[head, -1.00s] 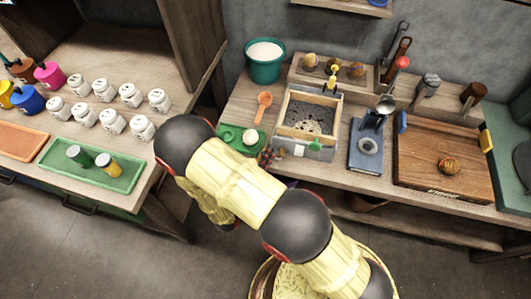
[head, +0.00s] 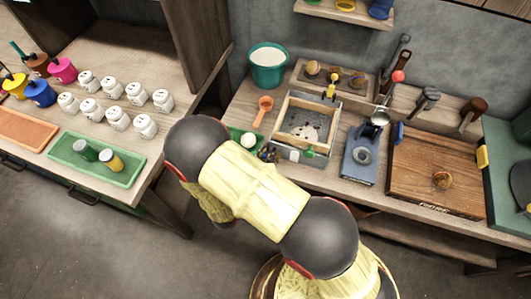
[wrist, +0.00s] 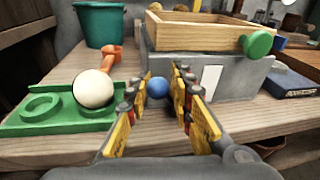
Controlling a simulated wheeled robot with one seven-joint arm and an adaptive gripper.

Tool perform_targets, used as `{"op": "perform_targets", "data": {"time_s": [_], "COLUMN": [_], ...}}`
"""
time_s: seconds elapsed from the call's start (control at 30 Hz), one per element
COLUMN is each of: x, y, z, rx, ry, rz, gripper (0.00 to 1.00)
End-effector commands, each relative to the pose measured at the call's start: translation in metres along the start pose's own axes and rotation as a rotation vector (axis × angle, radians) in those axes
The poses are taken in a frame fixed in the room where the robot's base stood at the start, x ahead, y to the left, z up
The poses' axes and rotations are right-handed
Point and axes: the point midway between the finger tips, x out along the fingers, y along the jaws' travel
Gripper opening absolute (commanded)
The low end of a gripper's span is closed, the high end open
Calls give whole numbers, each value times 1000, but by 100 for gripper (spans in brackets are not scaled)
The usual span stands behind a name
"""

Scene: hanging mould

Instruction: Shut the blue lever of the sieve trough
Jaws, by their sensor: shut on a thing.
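The sieve trough is a grey box (wrist: 225,90) with a wooden-framed sieve (head: 290,106) on top, holding dark grains with pale patches. The blue lever shows as a round blue knob (wrist: 158,87) at the front left of the box in the wrist view. My gripper (wrist: 159,88) is shut on this knob, with one yellow finger on each side. The lever's stem is hidden behind the knob. A green knob (wrist: 258,43) sticks out at the sieve's front right, and a yellow one (head: 332,85) stands at its back. In the head view my arm covers most of the gripper.
A green tray (wrist: 50,122) with a white ball (wrist: 93,88) lies close left of my gripper. An orange spoon (head: 263,109) and a teal bucket (head: 268,68) stand behind it. A blue-grey stand (head: 360,160) and a wooden board (head: 430,195) lie right of the trough.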

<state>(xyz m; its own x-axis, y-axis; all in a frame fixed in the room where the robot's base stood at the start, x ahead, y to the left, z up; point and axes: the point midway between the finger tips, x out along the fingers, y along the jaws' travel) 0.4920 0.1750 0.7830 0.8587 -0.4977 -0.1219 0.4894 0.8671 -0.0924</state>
Motion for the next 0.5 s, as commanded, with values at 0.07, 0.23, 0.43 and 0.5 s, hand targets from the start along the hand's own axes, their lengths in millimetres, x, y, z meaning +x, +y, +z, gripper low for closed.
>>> {"op": "perform_targets", "data": {"time_s": [0.07,0.23,0.43,0.5], "x": [0,1,2,3], "y": [-5,-14,-23,-27], "z": [0,3,4,5], "rx": [69,225,396,449], "ry": [20,46,75,84], "rz": [12,33,58,64], "gripper": [0,0,0,0]}}
